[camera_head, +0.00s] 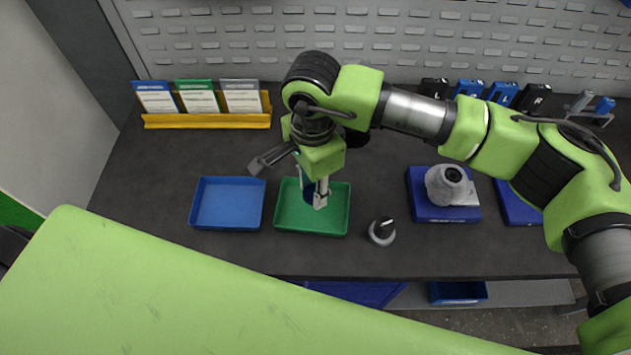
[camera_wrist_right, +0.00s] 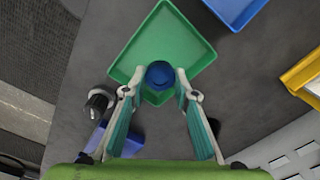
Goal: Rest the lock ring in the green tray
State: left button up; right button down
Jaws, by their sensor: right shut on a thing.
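The green tray (camera_head: 340,221) lies on the dark bench, and in the right wrist view it (camera_wrist_right: 190,38) fills the top middle. My right gripper (camera_head: 315,196) points down over the tray and is shut on the lock ring (camera_head: 308,190), a small blue round part. In the right wrist view the lock ring (camera_wrist_right: 160,74) sits between the two fingertips, in front of the tray floor near one corner. I cannot tell whether it touches the floor. Part of the ring is hidden by the fingers in the head view. My left gripper is not in view.
A blue tray (camera_head: 228,203) lies left of the green one. A grey part with a black knob (camera_head: 382,232) stands close on the right. Farther right a blue base (camera_head: 433,213) bears a grey housing (camera_head: 447,186). A yellow card rack (camera_head: 207,121) stands behind.

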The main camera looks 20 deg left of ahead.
notch_tip(320, 180, down, 2)
jog(key=shift+f, duration=0.1)
jog(key=shift+f+b, duration=0.45)
jog(key=shift+b, duration=0.15)
jog(key=shift+f+b, duration=0.55)
jog(key=shift+b, duration=0.2)
jog(key=shift+b, duration=0.5)
jog(key=shift+f+b, duration=0.6)
jog(key=shift+b, duration=0.35)
dwell(0.7)
jog(key=c, duration=1.6)
grip_release()
jog(key=shift+o, duration=0.2)
